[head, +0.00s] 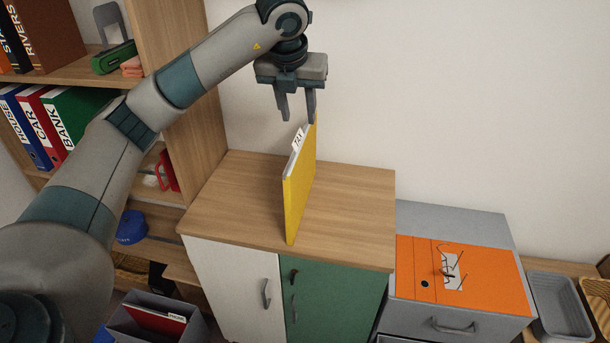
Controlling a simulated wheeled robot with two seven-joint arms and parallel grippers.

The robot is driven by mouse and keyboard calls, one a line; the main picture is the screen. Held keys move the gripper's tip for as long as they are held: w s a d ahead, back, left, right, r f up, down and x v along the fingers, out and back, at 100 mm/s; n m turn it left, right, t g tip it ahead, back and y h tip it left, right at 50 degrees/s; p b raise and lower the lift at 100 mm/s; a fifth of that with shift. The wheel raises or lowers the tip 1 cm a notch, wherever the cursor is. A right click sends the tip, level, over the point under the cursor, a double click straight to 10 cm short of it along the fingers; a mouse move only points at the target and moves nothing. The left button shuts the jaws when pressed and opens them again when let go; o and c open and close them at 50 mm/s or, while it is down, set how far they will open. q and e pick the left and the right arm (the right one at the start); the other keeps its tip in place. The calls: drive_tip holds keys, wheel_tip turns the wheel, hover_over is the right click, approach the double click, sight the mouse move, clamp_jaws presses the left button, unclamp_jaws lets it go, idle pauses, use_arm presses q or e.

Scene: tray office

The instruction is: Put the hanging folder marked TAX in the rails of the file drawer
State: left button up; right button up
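The yellow hanging folder (299,190), its white tab (298,139) seeming to read TAX, stands upright and edge-on on the wooden cabinet top (350,200). My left gripper (297,118) is above the folder's far upper end, fingers pointing down and apart. The right-hand finger is close to the folder's top in the picture; I cannot tell whether it touches. A grey drawer unit (455,222) stands to the right. Its front with a handle (453,326) shows at the bottom edge; no rails are visible there. My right gripper is out of view.
An orange binder with glasses (415,270) lies on the drawer unit. A grey tray (558,305) is to its right. A grey open box (195,325) holding a red folder (155,319) is at lower left. A wooden shelf with binders (80,115) stands left.

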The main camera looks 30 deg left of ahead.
sight(302, 141)
use_arm(q)
drive_tip(key=shift+a, duration=0.1)
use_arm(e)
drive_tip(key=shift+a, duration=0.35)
